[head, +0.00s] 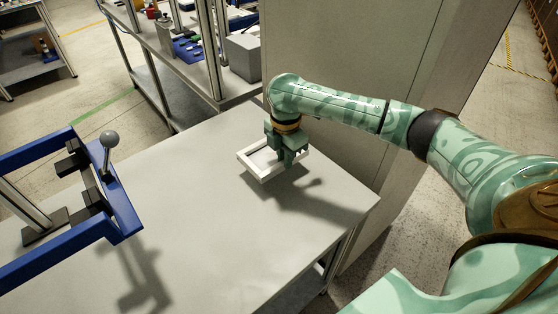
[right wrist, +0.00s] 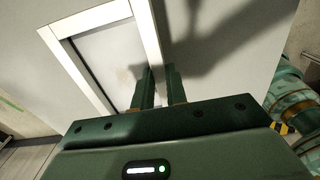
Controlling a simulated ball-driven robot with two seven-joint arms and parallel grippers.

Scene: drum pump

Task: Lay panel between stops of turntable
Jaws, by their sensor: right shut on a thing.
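The right wrist view shows the panel (right wrist: 110,65) with the dark green fingers (right wrist: 160,76) on either side of one bar. The panel is over the far right part of the table; I cannot tell how far above the top it is. The turntable (head: 122,208) is a blue frame with black blocks and a grey ball-topped lever (head: 109,140), at the left. My left gripper is out of view.
The grey table (head: 200,225) is bare between the turntable and the panel. A tall grey cabinet (head: 345,60) stands right behind the table's far right edge, close to my right arm. A shelf rack (head: 150,60) with parts stands behind the table.

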